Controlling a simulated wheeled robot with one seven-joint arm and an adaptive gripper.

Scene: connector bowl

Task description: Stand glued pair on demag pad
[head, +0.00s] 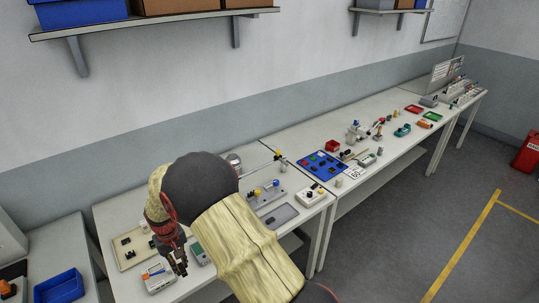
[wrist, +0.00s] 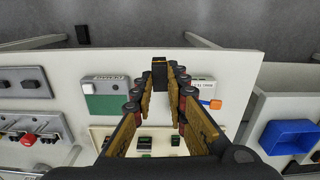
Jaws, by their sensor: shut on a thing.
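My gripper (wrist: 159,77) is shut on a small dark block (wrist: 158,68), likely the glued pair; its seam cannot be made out. The block sits between the fingertips in the wrist view, above the table's edge area. In the head view my gripper (head: 179,268) points down over the near table, and the block is hard to tell from the fingers. A grey device with a green pad (wrist: 104,107) and a dark label, likely the demag pad, lies left of the fingers in the wrist view. It is partly hidden by my arm in the head view (head: 199,254). The pad looks bare.
A white labelled device (wrist: 206,82) with an orange-tipped item lies right of the fingers. A cream tray (head: 121,262) with dark pieces lies behind my gripper. A blue bin (wrist: 290,135) stands on the side table. A grey fixture (wrist: 22,87) lies farther left.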

